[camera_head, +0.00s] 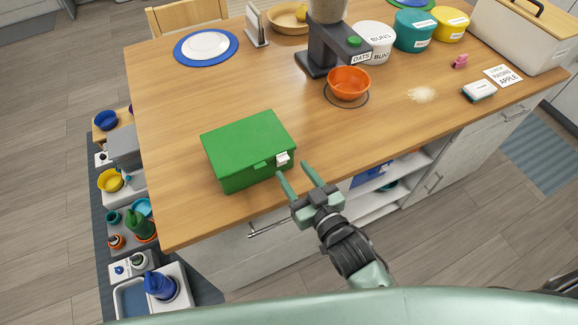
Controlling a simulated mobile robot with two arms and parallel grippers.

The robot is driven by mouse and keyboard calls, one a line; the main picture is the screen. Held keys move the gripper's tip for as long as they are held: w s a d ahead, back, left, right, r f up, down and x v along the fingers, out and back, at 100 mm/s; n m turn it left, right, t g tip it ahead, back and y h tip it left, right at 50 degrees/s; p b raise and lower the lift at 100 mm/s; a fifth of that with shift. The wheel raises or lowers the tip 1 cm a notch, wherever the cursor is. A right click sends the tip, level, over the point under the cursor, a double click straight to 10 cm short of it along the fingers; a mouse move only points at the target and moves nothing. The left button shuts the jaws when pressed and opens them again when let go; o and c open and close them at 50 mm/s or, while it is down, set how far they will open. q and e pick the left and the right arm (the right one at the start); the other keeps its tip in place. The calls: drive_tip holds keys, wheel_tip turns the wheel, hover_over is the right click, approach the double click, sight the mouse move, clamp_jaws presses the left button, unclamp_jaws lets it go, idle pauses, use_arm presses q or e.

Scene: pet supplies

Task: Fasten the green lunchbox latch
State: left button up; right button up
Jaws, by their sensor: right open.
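The green lunchbox (247,143) sits on the wooden table near its front left edge, with its lid down. A small white latch (283,158) is on its front face, toward the right end. I cannot tell from here whether the latch is fastened. My right gripper (295,173) is open and empty, with its two fingers pointing at the box's front right corner. The left fingertip is close to the latch; I cannot tell whether they touch. My left gripper is not in view.
Right of the box are an orange bowl (348,82), a dispenser (324,48) marked oats and a small crumb pile (421,94). A blue-rimmed plate (206,46) lies behind it. The table's front edge (230,222) runs below the box. The tabletop between box and bowl is clear.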

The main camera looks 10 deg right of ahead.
drive_tip(key=v, duration=0.3)
drive_tip(key=shift+s+d+r+b, duration=0.1)
drive_tip(key=shift+s+b, duration=0.2)
drive_tip(key=shift+s, duration=0.05)
drive_tip(key=s+d+f+g+h+b, duration=0.1)
drive_tip(key=s+d+f+g, duration=0.15)
drive_tip(key=f, duration=0.95)
drive_tip(key=s+d+f+g+h+b, duration=0.15)
drive_tip(key=s+f, duration=0.25)
drive_tip(key=f, duration=0.9)
drive_tip(key=s+d+f+g+h+b, duration=0.1)
drive_tip(key=s+d+f+g+b, duration=0.2)
drive_tip(key=f, duration=0.9)
drive_tip(key=s+d+f+g+h, duration=0.1)
drive_tip(key=s+d+f+g, duration=0.2)
drive_tip(key=s+f, duration=0.6)
drive_tip(key=s+d+f+m+g+h+b, duration=0.1)
drive_tip(key=s+d+f+g, duration=0.3)
drive_tip(key=s+f, duration=0.5)
drive_tip(key=s+d, duration=0.1)
drive_tip(key=s, duration=0.6)
drive_tip(key=shift+d+f+m, duration=0.2)
drive_tip(key=shift+f+m, duration=0.1)
drive_tip(key=shift+f, duration=0.05)
